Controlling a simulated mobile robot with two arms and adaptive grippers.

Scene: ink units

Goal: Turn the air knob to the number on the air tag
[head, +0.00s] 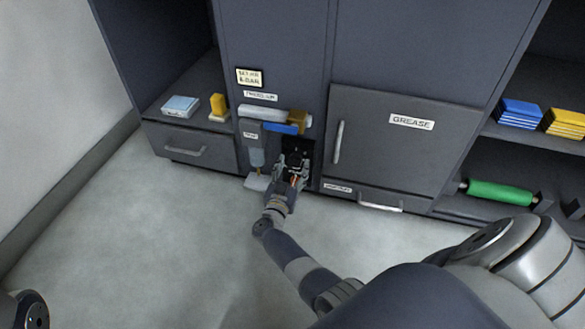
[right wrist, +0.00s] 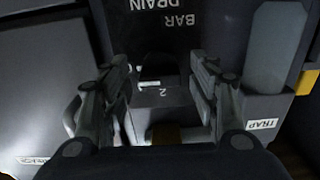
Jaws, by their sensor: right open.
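The air tag (head: 249,77) is a cream plate with a dark frame on the cabinet front; its first line seems to read SET AIR, but its number is too small to read surely. My right gripper (head: 291,170) is in front of the dark recess below the blue lever. In the right wrist view its open fingers (right wrist: 160,88) stand on either side of a dark knob (right wrist: 158,68), with no clear contact. The view is upside down, with BAR and DRAIN lettering and a 2 beside the knob. The knob's pointer is unclear. My left gripper is not in view.
A blue lever (head: 281,128) and a grey pipe (head: 262,113) with a brass end lie just above the gripper. A grey cup labelled TRAP (head: 251,134) hangs to its left. The GREASE door (head: 385,150) with its handle is to the right. The floor in front is clear.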

